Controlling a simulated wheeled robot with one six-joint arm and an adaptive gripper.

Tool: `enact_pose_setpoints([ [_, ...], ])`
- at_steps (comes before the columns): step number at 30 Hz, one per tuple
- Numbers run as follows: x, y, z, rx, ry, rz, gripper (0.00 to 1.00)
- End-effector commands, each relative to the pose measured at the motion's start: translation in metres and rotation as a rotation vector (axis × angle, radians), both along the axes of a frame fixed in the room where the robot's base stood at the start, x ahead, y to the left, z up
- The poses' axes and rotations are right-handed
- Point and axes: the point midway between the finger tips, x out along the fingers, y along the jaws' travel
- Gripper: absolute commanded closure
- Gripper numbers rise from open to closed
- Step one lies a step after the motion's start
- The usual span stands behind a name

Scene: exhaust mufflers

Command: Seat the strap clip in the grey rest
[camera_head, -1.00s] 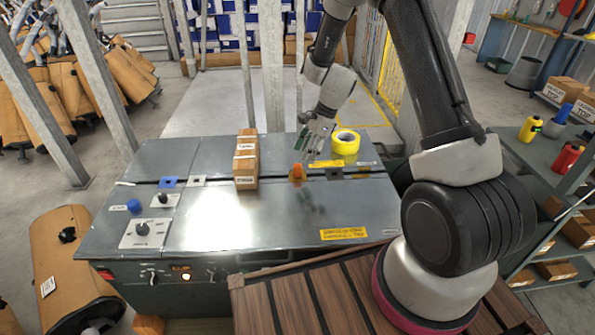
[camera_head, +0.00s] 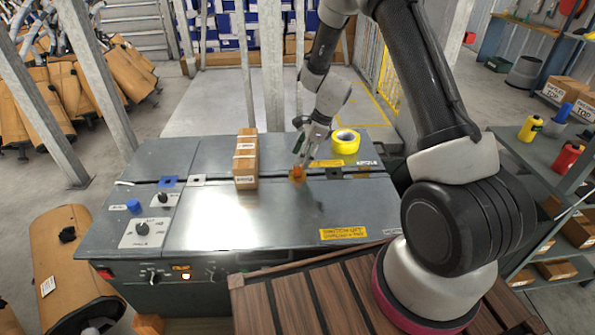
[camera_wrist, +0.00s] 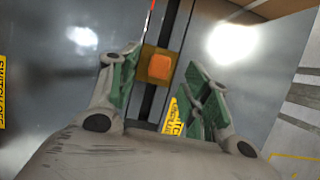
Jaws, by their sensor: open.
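The orange strap clip (camera_head: 297,172) stands on an ochre square plate at the bench's middle seam. In the wrist view the clip (camera_wrist: 159,67) shows as an orange block, with the ochre plate (camera_wrist: 146,55) around it. My gripper (camera_head: 301,161) is open just above the clip. In the wrist view its green-padded fingers (camera_wrist: 163,63) are spread to the left and right of the clip, and I see no contact. The grey rest (camera_head: 203,180), a pale square with a dark centre, lies on the seam left of the carton and looks empty.
A brown carton (camera_head: 245,165) stands on the bench between the clip and the grey rest. A blue square rest (camera_head: 163,182) lies further left, a dark square (camera_head: 333,173) right of the clip. A yellow tape roll (camera_head: 345,142) sits behind.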

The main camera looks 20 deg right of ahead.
Motion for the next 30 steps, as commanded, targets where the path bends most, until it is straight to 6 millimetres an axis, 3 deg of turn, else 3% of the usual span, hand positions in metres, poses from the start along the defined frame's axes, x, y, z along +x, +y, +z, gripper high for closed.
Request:
enact_pose_setpoints([
  [5,0.0,0.001,-0.003,0.0,0.001,0.0,0.52],
  [15,0.003,0.014,-0.046,0.0,0.001,0.0,0.52],
  [27,0.004,0.016,-0.049,0.0,0.0,0.0,0.52],
  [28,0.004,0.016,-0.049,0.0,0.0,0.0,0.54],
  [30,0.004,0.016,-0.049,0.0,0.0,0.0,0.66],
])
